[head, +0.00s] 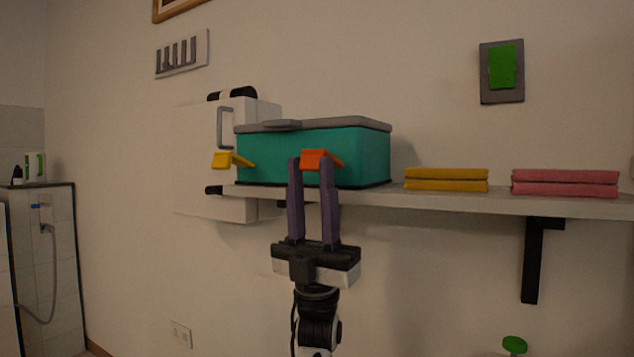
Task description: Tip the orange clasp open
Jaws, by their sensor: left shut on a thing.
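A teal box (358,155) with a grey lid (340,124) stands on a wall shelf. The orange clasp (315,159) is on the front of the box, toward its middle. A yellow clasp (225,160) sticks out at the box's left end. My left gripper (311,165) reaches up from below, its two purple fingers upright in front of the box. The fingertips are at the two sides of the orange clasp and are shut on it. The clasp's lower part is partly hidden by the fingers. My right gripper is not in view.
The shelf (450,200) runs to the right, with folded yellow cloths (446,180) and folded pink cloths (565,183) on it. A black bracket (532,262) hangs below. A white cabinet (200,150) is on the wall behind the box's left end.

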